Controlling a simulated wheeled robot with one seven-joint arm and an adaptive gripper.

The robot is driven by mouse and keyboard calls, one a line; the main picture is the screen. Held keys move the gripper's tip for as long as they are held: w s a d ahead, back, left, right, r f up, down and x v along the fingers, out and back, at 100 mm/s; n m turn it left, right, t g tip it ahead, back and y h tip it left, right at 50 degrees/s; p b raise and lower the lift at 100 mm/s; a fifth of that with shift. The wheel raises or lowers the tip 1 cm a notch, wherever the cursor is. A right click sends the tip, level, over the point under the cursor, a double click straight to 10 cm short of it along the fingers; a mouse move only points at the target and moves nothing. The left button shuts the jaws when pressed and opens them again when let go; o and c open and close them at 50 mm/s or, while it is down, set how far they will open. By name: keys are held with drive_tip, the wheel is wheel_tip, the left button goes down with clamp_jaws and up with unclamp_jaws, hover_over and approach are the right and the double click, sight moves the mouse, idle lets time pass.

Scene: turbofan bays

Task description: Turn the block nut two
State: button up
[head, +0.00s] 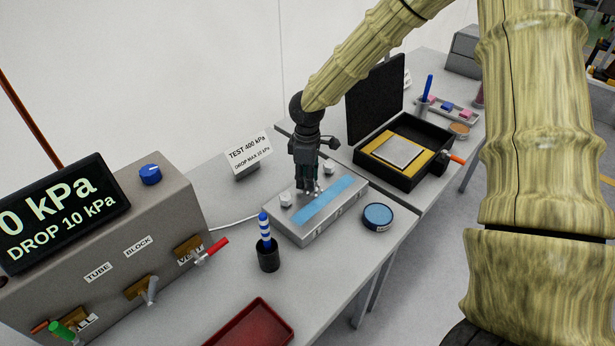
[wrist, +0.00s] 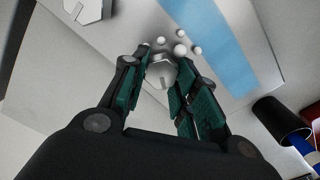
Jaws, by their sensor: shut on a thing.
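The grey metal block (head: 315,228) lies on the bench with a light blue strip (head: 325,200) along its top. My gripper (head: 308,188) points down over the block's top. In the wrist view, my gripper's green-padded fingers (wrist: 162,85) are closed around a silver hex nut (wrist: 162,72) with a dark line on it. Small white balls (wrist: 180,50) cluster beside this nut, like bubbles. I see no number on either nut.
A black cup with a striped blue stick (head: 268,258) and a round blue-topped tin (head: 377,216) stand close to the block. The test console (head: 120,245) is at left, reading 0 kPa. An open black case (head: 400,155) is behind right. A red tray (head: 250,325) lies in front.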

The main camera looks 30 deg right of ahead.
drive_tip(key=shift+m, duration=0.3)
drive_tip(key=m, duration=0.5)
drive_tip(key=shift+w+d+r+m, duration=0.1)
drive_tip(key=shift+w+m, duration=0.1)
drive_tip(key=shift+m, duration=0.2)
drive_tip(key=m+p, duration=0.1)
drive_tip(key=m, duration=0.4)
drive_tip(key=shift+d, duration=0.1)
drive_tip(key=shift+m, duration=0.4)
drive_tip(key=o, duration=1)
wheel_tip(320, 180, up, 12)
drive_tip(key=shift+f, duration=0.1)
